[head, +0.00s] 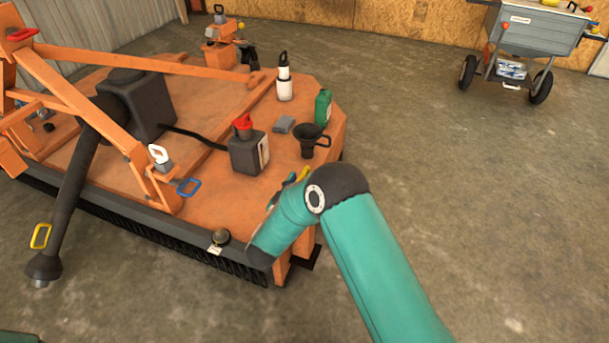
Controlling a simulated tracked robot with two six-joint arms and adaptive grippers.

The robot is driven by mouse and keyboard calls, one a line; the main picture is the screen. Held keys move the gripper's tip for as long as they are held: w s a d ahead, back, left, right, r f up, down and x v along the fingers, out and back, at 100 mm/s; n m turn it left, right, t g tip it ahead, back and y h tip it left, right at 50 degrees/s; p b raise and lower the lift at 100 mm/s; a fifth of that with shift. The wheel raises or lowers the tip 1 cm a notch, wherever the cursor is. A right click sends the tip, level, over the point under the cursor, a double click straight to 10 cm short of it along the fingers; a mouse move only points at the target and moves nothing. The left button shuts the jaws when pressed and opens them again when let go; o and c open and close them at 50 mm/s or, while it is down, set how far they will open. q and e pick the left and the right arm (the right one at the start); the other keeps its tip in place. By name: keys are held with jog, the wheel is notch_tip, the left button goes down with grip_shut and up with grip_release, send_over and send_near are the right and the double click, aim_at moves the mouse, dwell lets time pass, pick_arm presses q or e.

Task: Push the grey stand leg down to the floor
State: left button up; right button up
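I cannot make out the grey stand leg for certain. The orange mower deck (215,140) stands on the concrete, and my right arm covers part of its near right corner. My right arm comes in from the bottom and bends at a dark joint over that corner. Its teal forearm (285,222) points down and left to a dark end by the deck's front edge. The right gripper's fingers are not clearly visible there, so open or shut cannot be told. A dark flat plate (309,257) shows low beside the corner. My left gripper is not in view.
On the deck stand a dark jug with a red cap (248,152), a black funnel (309,139), a green bottle (323,107) and a white flask (284,85). A black shaft (77,186) slopes down at left. A wheeled cart (524,32) stands far back right. The right floor is clear.

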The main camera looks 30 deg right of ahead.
jog(key=shift+b+x, duration=0.3)
jog(key=shift+x, duration=1.75)
grip_shut()
